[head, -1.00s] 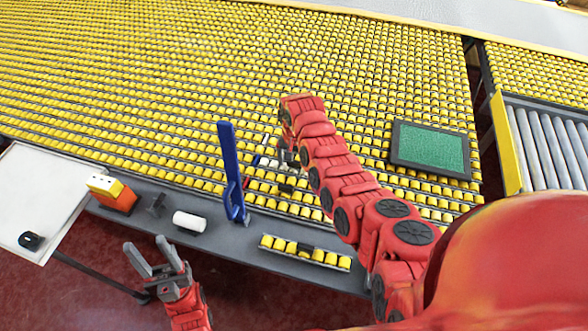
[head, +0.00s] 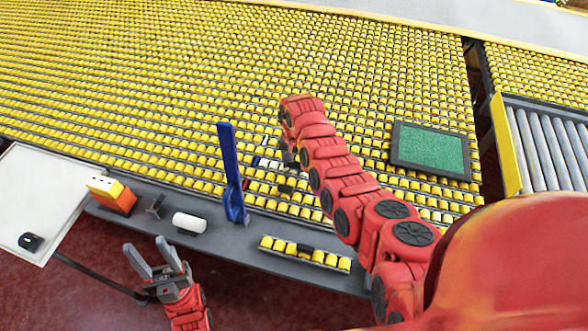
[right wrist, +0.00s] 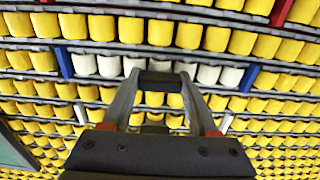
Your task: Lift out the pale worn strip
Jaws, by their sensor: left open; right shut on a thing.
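The pale worn strip (right wrist: 110,66) is a row of off-white rollers among yellow rows in the right wrist view. In the head view only a short white part of it (head: 268,163) shows beside my right arm. My right gripper (right wrist: 160,88) has its fingers on either side of a dark block (right wrist: 160,78) at the strip's middle and is shut on it. In the head view my right gripper (head: 290,158) is low over the rollers and partly hidden. I cannot tell whether the strip is raised. My left gripper (head: 154,262) is open and empty in front of the bench.
A blue upright tool (head: 232,175) stands left of my right gripper. A yellow roller strip (head: 305,252) lies on the grey front ledge, with a white cylinder (head: 189,222) and an orange box (head: 111,194). A green-faced panel (head: 430,150) lies right. A white table (head: 38,200) stands left.

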